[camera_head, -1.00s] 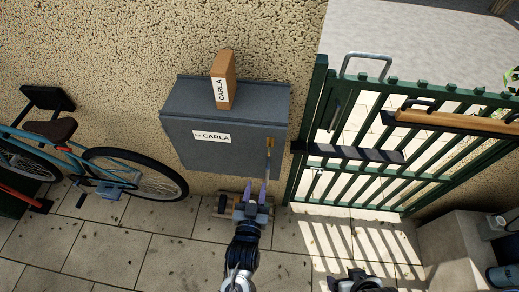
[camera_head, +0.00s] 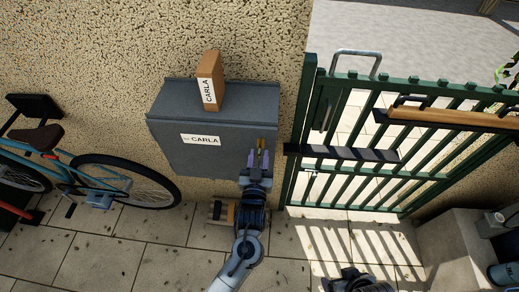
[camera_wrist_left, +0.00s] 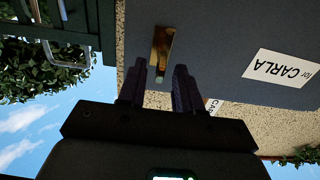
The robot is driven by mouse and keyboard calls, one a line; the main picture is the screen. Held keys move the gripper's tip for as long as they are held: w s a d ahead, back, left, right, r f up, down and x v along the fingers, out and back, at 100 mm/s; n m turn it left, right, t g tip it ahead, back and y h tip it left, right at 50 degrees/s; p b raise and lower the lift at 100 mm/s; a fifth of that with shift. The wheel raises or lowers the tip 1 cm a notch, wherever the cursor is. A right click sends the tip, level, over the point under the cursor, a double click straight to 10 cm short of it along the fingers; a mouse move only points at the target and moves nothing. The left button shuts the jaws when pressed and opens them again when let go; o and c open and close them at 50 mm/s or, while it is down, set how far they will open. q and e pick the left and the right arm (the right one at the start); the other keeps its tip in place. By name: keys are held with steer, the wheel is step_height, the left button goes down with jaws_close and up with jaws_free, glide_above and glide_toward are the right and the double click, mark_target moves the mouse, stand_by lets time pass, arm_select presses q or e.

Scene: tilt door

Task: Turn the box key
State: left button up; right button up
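The grey box (camera_head: 215,155) with a "CARLA" label is on the textured wall. A brass lock piece (camera_head: 261,143) is on its front near the right edge. In the left wrist view the brass plate (camera_wrist_left: 163,42) has a small part sticking out, probably the key (camera_wrist_left: 160,77). My left gripper (camera_head: 259,156) is open, its purple fingers just below the brass piece. In the left wrist view its fingers (camera_wrist_left: 159,82) stand apart, one on each side of the small part, with nothing visibly clamped. My right gripper (camera_head: 350,279) is dark at the bottom edge, its fingers unclear.
A brown parcel (camera_head: 210,80) labelled "CARLA" stands on the box top. A green gate (camera_head: 310,130) is right of the box. A blue bicycle (camera_head: 125,175) leans at the left. A stone block (camera_head: 450,245) is at the lower right.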

arm_select(q)
steer(key=shift+w+d, duration=0.1)
steer(key=shift+w, duration=1.3)
jaws_close()
